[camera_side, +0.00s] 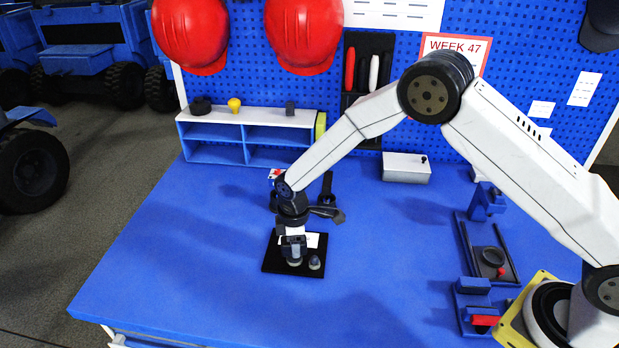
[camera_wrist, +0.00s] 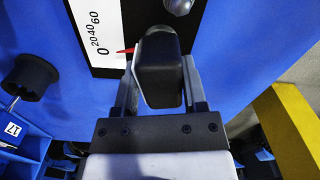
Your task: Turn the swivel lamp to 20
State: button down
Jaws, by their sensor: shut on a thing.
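The swivel lamp's dark head (camera_wrist: 158,75) stands between the two fingers of my gripper (camera_wrist: 161,68) in the wrist view. My gripper is shut on it. A small red pointer (camera_wrist: 124,51) shows left of the head, aimed at the low end of the white scale card (camera_wrist: 88,25), near the 0 and 20 marks; the exact reading is hard to tell. In the side view my gripper (camera_side: 293,248) is low over the black base plate (camera_side: 274,262) and hides most of the lamp. A small grey dome (camera_side: 314,263) stands on the plate beside it.
A blue shelf (camera_side: 213,133) with small items stands at the back. A grey box (camera_side: 405,168) is behind, to the right. A blue and black fixture (camera_side: 487,255) stands right, near my base. The table's left and front are clear.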

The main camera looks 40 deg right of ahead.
jog(key=shift+s+m, duration=0.15)
jog(key=shift+m, duration=0.15)
jog(key=shift+c, duration=1)
grip_release()
jog(key=shift+r, duration=3.9)
